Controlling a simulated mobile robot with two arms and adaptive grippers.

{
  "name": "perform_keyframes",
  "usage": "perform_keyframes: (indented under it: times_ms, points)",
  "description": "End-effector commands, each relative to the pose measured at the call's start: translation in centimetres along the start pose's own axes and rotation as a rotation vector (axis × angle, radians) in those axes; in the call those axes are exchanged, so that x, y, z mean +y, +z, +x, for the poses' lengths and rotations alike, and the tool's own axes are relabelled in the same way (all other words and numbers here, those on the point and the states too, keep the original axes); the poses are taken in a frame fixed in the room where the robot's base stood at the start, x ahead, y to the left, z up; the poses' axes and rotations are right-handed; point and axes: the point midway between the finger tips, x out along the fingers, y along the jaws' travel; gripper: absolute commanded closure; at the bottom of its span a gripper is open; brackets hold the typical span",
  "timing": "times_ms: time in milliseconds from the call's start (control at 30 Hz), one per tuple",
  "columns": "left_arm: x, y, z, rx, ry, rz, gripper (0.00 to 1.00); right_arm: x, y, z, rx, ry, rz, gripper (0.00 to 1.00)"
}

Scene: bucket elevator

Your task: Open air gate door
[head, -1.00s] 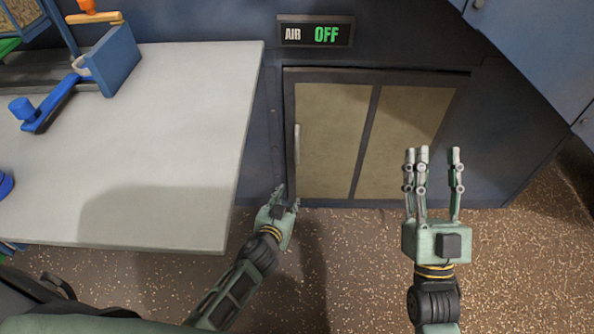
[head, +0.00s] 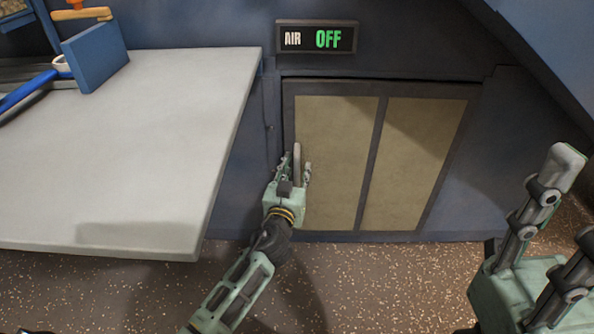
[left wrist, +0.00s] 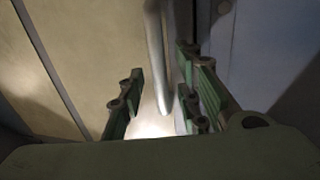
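The air gate door (head: 335,155) is a low cabinet door with tan panels in a dark frame, under the "AIR OFF" sign (head: 316,39). It looks shut. Its upright metal handle (head: 297,155) is at its left edge. My left gripper (head: 296,166) is at the handle, fingers open on either side of it. In the left wrist view the handle (left wrist: 159,65) runs between the spread fingers, and I see gaps beside it. My right gripper (head: 575,200) is large at the lower right, fingers extended and apart, partly cut off by the picture edge.
A pale table (head: 130,150) stands to the left, its right edge close to my left arm. A blue block-like part (head: 95,58) sits at its back. A sloping blue panel (head: 545,50) is at the upper right. The speckled floor (head: 390,285) before the door is clear.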

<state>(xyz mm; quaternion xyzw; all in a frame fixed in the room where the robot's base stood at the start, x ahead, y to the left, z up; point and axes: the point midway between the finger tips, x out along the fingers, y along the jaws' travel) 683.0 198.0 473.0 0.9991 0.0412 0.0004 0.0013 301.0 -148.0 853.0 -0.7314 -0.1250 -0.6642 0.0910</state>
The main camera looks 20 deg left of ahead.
Motion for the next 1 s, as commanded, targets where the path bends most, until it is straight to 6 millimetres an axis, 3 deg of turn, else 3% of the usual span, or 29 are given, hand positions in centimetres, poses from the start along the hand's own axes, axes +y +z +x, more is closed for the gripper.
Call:
perform_keyframes:
  times_ms: [367, 733, 1000]
  points:
    - [-0.08, 0.04, 0.91, -0.001, -0.001, 0.0, 0.69, -0.02, 0.08, 0.06, 0.002, -0.002, -0.001, 0.6]
    - [-0.07, 0.04, 0.89, -0.001, -0.001, 0.0, 1.0, -0.02, 0.07, 0.06, 0.003, -0.001, 0.0, 0.6]
    - [-0.07, 0.05, 0.88, -0.001, -0.001, 0.0, 1.0, -0.01, 0.06, 0.06, 0.003, -0.001, -0.001, 0.6]
